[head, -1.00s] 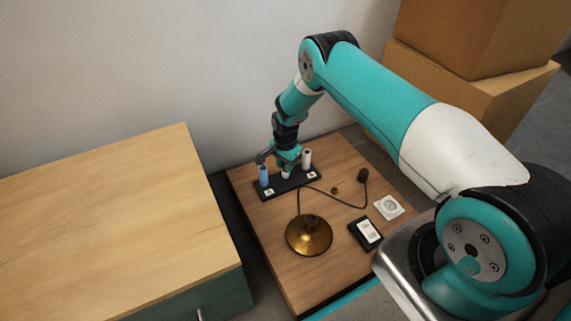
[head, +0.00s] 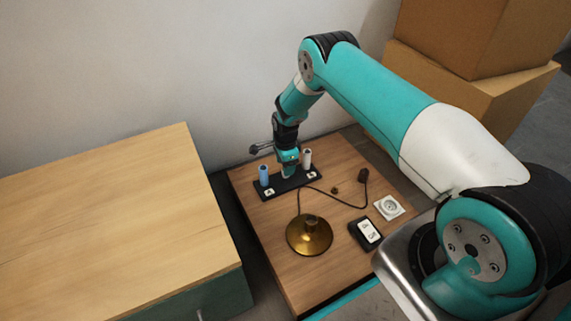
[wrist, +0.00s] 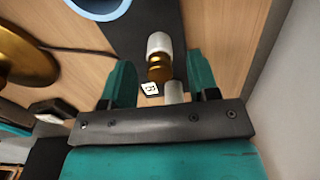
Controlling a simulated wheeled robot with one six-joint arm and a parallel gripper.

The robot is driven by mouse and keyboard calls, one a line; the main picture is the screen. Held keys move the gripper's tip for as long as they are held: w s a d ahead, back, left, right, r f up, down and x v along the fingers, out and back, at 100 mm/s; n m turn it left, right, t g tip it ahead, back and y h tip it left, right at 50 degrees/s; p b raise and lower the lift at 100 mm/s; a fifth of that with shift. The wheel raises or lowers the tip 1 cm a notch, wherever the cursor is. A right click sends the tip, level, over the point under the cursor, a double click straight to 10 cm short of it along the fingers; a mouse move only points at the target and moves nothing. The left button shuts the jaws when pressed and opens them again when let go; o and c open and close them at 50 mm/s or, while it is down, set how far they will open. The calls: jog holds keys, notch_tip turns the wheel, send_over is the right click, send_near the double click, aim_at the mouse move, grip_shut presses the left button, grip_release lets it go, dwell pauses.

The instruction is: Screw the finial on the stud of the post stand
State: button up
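The post stand (head: 275,193) is a black bar on the brown table. In the wrist view a brass piece (wrist: 159,69), apparently the finial, adjoins a white cylinder (wrist: 158,42). My gripper's teal fingers (wrist: 160,82) stand on both sides of it with visible gaps, so the gripper looks open. Whether any thread is engaged cannot be told.
A brass lamp base (head: 309,236) with a dark cord stands in front. A small brown piece (head: 335,190), a dark plug (head: 363,175), a white square plate (head: 389,207) and a black switch box (head: 366,234) lie right. The wall is close behind the stand.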

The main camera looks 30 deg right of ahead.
notch_tip(320, 180, up, 18)
jog(key=p, duration=0.8)
jog(key=s+a+r+n+y+p, duration=0.1)
jog(key=s+a+r+n, duration=0.3)
jog(key=r, duration=0.5)
jog(key=s+a+r+n+p, duration=0.1)
jog(key=s+a+r+n, duration=0.25)
jog(key=r, duration=0.45)
jog(key=s+a+r+n+y+p, duration=0.1)
jog(key=s+a+r+n, duration=0.25)
jog(key=r, duration=0.55)
jog(key=s+a+r+n+y+p, duration=0.1)
jog(key=s+a+r+n, duration=0.1)
jog(key=s+r+n, duration=0.45)
jog(key=s+a+r+n+p, duration=0.2)
jog(key=s+r+n, duration=0.15)
jog(key=s, duration=0.65)
jog(key=s+a+r+n+y+p, duration=0.1)
jog(key=s+r+n, duration=0.35)
jog(key=s, duration=0.45)
notch_tip(320, 180, up, 36)
jog(key=p, duration=3.6)
jog(key=shift+w+a, duration=0.2)
jog(key=shift+w, duration=0.05)
jog(key=shift+n, duration=0.25)
